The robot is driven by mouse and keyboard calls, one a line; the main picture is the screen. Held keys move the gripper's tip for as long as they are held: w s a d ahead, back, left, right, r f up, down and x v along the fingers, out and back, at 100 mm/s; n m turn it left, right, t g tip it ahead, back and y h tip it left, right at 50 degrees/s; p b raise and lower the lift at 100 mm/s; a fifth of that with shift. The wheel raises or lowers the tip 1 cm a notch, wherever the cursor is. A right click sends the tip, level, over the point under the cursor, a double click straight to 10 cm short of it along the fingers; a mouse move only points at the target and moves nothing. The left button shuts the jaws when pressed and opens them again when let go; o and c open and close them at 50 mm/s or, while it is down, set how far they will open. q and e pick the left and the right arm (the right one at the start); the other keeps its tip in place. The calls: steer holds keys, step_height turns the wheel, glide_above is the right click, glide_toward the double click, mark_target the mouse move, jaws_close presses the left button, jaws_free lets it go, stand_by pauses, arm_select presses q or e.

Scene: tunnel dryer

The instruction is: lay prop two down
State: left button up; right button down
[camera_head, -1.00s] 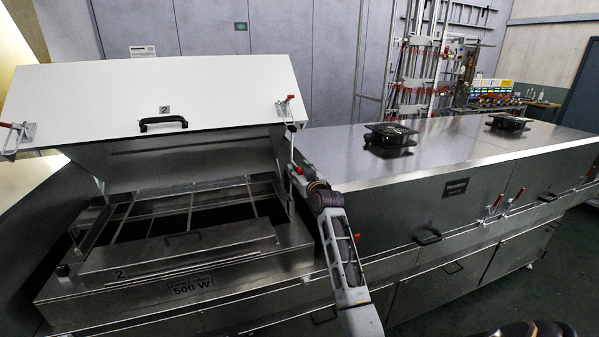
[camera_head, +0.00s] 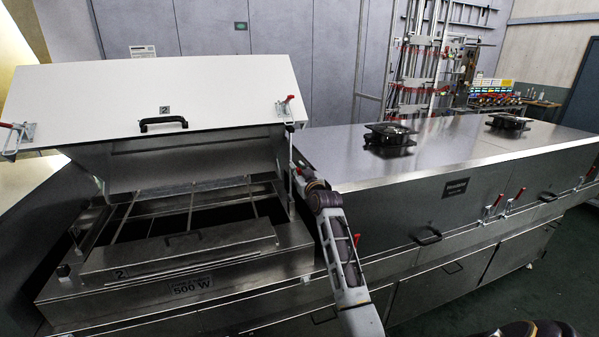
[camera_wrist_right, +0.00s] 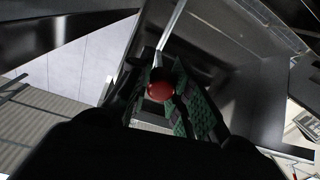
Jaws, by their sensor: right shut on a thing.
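The white lid (camera_head: 150,97) marked 2 is tilted open over the left section of the dryer. Prop two (camera_head: 291,155) is a thin metal rod at the right end of this lid, close to upright. My right gripper (camera_head: 299,172) is at the prop, beside the corner of the neighbouring hood. In the right wrist view the fingers of my right gripper (camera_wrist_right: 161,88) are shut around the prop at its red knob, and the bare rod (camera_wrist_right: 173,32) runs away beyond them. The prop's ends are hard to make out.
The open bay has a metal frame and a front panel (camera_head: 180,250) marked 2. To the right stands a closed steel hood (camera_head: 450,150) with black fans (camera_head: 390,133) on top. A red-handled clamp (camera_head: 287,106) hangs at the lid's right edge.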

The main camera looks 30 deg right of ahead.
steer(key=w+a+f+n+p, duration=0.2)
steer(key=a+n, duration=0.4)
steer(key=a, duration=0.3)
steer(key=shift+w+a+f+n, duration=0.15)
steer(key=shift+a+f+n, duration=0.25)
steer(key=shift+f, duration=0.1)
steer(key=c, duration=1.3)
jaws_free()
steer(key=shift+o, duration=0.2)
